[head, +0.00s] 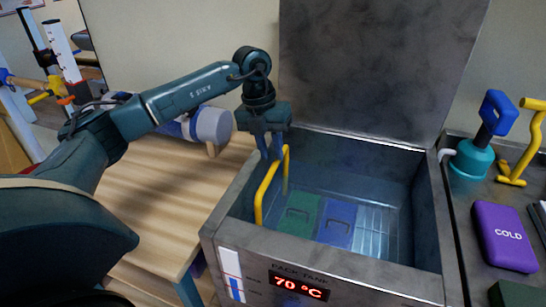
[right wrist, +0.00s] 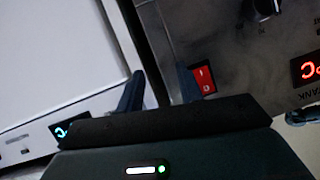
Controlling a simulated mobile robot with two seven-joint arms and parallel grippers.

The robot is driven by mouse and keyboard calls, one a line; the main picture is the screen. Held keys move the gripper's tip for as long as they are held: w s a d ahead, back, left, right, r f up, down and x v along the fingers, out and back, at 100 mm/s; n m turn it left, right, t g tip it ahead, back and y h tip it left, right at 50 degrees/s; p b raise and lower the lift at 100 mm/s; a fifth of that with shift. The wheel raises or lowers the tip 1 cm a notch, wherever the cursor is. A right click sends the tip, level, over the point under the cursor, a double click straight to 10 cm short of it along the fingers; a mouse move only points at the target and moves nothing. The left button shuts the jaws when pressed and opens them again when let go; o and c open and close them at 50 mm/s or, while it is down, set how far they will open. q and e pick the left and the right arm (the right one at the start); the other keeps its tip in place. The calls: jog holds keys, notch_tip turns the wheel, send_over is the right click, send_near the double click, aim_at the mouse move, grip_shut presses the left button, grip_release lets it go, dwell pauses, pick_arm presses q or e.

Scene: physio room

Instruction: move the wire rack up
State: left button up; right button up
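The wire rack (head: 375,244) lies low in the steel tank (head: 432,225), with a green pack (head: 299,216) and a blue pack (head: 337,222) on it. Its yellow handle (head: 266,190) rises at the tank's left side. My left gripper (head: 271,157) points down at the top of this handle, its fingers at or around the bar; I cannot tell whether they are shut on it. My right gripper (right wrist: 160,92) shows in the right wrist view with its two fingers apart and nothing between them, near the tank's front with a red switch (right wrist: 204,79).
The tank's lid (head: 375,65) stands open at the back. A wooden table (head: 165,190) is left of the tank. On the right counter are a purple cold pack (head: 503,236), a teal bottle with a blue top (head: 473,160) and a yellow handled tool (head: 522,155).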

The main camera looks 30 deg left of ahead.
pick_arm(q)
jog(key=shift+w+d+f, duration=0.1)
jog(key=shift+d+f, duration=0.05)
jog(key=shift+f, duration=0.5)
jog(key=shift+d+f, duration=0.1)
jog(key=shift+f, duration=0.5)
jog(key=shift+c, duration=0.3)
grip_shut()
jog(key=shift+r, duration=0.1)
